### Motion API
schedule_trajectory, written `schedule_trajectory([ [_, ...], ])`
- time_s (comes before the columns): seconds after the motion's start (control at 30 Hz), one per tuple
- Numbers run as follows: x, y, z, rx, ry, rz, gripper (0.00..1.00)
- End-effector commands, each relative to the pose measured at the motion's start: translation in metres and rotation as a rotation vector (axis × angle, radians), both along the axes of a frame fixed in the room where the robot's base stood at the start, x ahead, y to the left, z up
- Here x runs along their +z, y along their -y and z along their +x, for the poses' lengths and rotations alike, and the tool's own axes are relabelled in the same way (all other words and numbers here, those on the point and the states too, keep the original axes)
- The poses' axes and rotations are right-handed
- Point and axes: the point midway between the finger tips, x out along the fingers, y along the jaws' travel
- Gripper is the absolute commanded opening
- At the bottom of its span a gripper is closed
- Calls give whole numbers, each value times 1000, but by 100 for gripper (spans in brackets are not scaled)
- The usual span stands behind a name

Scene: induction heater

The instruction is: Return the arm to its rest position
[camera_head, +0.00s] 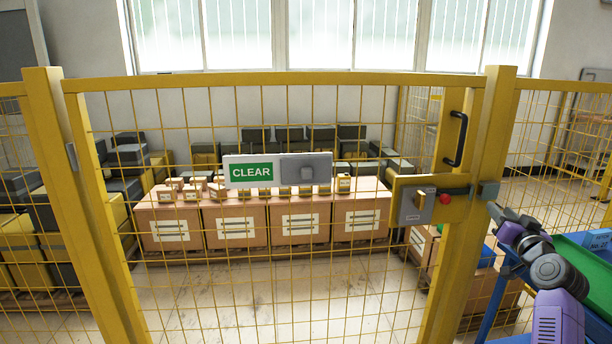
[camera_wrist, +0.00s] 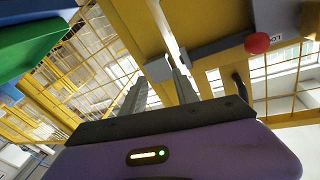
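My arm (camera_head: 556,312) reaches up from the lower right of the head view. My gripper (camera_head: 494,209) is at its far end, just below the grey latch piece (camera_head: 488,190) on the yellow gate post. In the wrist view the two grey fingers of my gripper (camera_wrist: 156,80) stand apart, with a visible gap between them. A small grey block (camera_wrist: 158,69) shows beyond the gap; I cannot tell whether the fingers touch it. Nothing is clearly held.
A yellow mesh gate (camera_head: 270,82) with a CLEAR sign (camera_head: 251,172) stands in front. Its lock box (camera_head: 416,204) has a red button (camera_head: 445,198) close to my gripper. A green tray (camera_head: 582,262) on a blue frame lies right of my arm. Boxes (camera_head: 236,226) stand behind the mesh.

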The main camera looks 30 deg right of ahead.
Motion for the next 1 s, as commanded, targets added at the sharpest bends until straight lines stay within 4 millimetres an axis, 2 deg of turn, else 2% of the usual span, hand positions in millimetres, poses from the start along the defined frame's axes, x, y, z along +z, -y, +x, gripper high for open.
schedule_trajectory([
  [0.03,-21,-22,2,-5,-7,-1,36],
  [0.1,-43,-50,1,-16,-10,-13,36],
  [0.27,-83,-120,-5,-17,-16,-44,36],
  [0.4,-109,-185,-15,7,-23,-76,36],
  [0.7,-138,-327,-57,119,-39,-142,36],
  [1.0,-141,-453,-119,292,-76,-186,36],
])
